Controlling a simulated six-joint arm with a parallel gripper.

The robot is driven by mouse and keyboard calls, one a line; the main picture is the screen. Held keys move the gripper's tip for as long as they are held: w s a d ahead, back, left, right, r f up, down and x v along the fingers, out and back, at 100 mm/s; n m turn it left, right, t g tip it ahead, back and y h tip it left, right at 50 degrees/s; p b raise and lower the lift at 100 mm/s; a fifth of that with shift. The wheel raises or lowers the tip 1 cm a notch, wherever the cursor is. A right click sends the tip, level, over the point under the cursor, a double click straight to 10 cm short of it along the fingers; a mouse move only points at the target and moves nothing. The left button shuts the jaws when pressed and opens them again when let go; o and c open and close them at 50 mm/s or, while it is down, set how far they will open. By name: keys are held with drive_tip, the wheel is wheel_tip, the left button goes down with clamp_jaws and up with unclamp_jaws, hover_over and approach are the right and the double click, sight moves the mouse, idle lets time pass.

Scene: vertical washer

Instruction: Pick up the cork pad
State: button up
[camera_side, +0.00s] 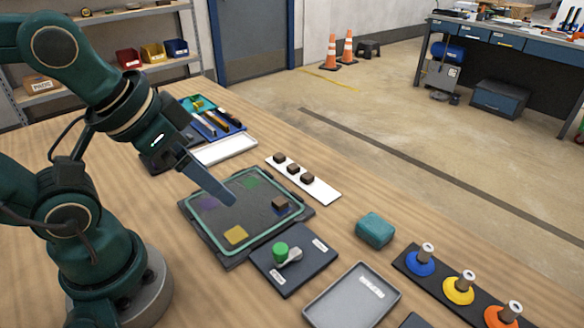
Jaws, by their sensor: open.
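No piece is clearly recognisable as a cork pad at this size. Small dark brown blocks are candidates: one brown block (281,204) lies at the right side of the green-rimmed tray (214,243), and three more brown blocks (293,169) sit in a row on a white strip (325,190) behind it. The tray also shows a yellow square (236,235), a purple patch (208,201) and a green patch (250,182). My gripper (228,196) is open and empty, seen nearly edge-on. Its long grey fingers point down to the right over the middle of the tray; their height above it is unclear.
A dark plate with a green knob (281,250) stands in front of the tray. A grey tray (322,312), a teal block (375,230) and a rack with blue, yellow and orange pieces (458,290) are to the right. A tool tray (212,122) stands behind.

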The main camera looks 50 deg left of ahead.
idle(0.4)
drive_tip(key=c, duration=0.6)
drive_tip(key=w+r+m, duration=0.1)
drive_tip(key=w+r, duration=0.4)
drive_tip(key=w, duration=0.1)
drive_tip(key=g, duration=0.4)
hover_over(293, 167)
drive_tip(key=shift+n, duration=0.4)
drive_tip(key=f, duration=1)
drive_tip(key=s+f, duration=0.1)
drive_tip(key=f, duration=0.3)
drive_tip(key=shift+f, duration=0.4)
drive_tip(key=shift+w+f, duration=0.2)
drive_tip(key=shift+f, duration=1.05)
drive_tip(key=shift+w+f, duration=0.2)
drive_tip(key=shift+f, duration=1)
